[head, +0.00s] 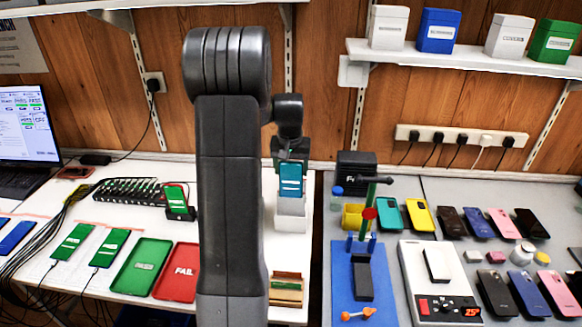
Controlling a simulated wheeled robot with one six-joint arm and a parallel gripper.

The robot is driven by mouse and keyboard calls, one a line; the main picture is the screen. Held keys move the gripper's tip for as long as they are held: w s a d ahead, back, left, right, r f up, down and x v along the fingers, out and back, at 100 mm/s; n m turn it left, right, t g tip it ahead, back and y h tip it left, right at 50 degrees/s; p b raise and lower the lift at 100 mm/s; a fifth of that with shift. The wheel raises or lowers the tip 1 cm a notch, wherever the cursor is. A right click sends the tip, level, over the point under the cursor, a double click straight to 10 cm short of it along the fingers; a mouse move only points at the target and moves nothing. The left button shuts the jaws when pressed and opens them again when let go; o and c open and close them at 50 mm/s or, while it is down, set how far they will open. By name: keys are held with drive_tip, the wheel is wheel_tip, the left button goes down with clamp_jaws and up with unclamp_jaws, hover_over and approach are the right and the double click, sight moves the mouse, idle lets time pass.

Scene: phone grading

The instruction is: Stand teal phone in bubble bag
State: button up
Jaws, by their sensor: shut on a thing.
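A teal phone (290,180) with white lines on its face stands upright in the head view, right of my arm. My gripper (289,160) is above it, pointing down, and shut on its top end. A pale open-topped holder (291,213), which looks like the bubble bag, is directly below. The phone's lower end meets the holder's top opening; how deep it sits inside is hard to tell. My fingertips are small and partly dark against the background.
A green tray (141,267) and a red FAIL tray (176,272) lie left of my arm. A cardboard-coloured box (286,289) is in front of the holder. Right, across a gap, a grey bench holds a blue mat (353,305) and several phones. My arm hides the middle.

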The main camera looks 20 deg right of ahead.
sight(291, 188)
drive_tip(key=shift+f+b, duration=1.15)
drive_tip(key=shift+f, duration=0.75)
drive_tip(key=shift+f, duration=0.1)
drive_tip(key=shift+f+b, duration=1.4)
drive_tip(key=shift+f, duration=0.7)
drive_tip(key=o, duration=1.6)
drive_tip(key=shift+r, duration=0.1)
drive_tip(key=shift+r+p, duration=2.45)
drive_tip(key=shift+r, duration=1)
drive_tip(key=shift+f, duration=0.1)
